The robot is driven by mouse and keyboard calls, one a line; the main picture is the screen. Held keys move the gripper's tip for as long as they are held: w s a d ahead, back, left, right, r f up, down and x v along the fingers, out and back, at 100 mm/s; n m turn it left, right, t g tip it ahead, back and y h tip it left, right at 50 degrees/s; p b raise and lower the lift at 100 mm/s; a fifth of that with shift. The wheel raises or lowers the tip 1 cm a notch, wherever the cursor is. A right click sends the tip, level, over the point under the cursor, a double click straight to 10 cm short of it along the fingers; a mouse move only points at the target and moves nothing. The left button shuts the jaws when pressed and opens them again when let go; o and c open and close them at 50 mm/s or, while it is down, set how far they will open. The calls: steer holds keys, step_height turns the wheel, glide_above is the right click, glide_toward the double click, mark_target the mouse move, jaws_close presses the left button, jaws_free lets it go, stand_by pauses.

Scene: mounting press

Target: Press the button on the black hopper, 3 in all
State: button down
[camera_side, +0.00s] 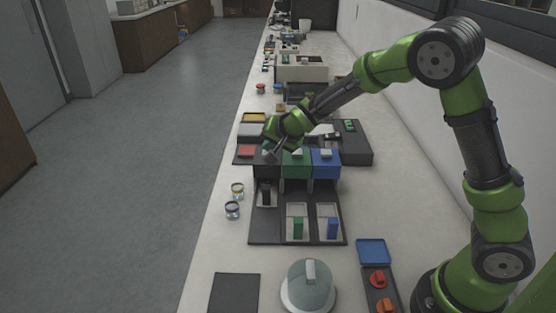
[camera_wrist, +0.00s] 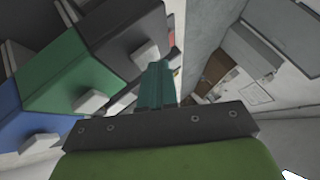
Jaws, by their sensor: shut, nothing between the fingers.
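The black hopper (camera_side: 266,170) stands at the left end of a row, beside the green hopper (camera_side: 297,168) and the blue hopper (camera_side: 326,168). In the wrist view the black hopper (camera_wrist: 122,30) has a pale grey button (camera_wrist: 146,53) on its face. My gripper (camera_side: 271,151) is over the black hopper's top and partly hides it in the side view. In the wrist view my shut, empty fingers (camera_wrist: 156,72) appear close beside that button; I cannot tell whether they touch it. The green hopper's button (camera_wrist: 91,101) is clear of my fingers.
A domed grey object (camera_side: 309,287) and a dark mat (camera_side: 234,293) are nearer the camera.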

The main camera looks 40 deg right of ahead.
steer(key=shift+r, duration=0.85)
steer(key=shift+r, duration=0.1)
steer(key=shift+r, duration=2.4)
stand_by(0.4)
step_height(320, 180, up, 4)
steer(key=shift+f, duration=0.1)
stand_by(0.4)
steer(key=shift+f, duration=4.45)
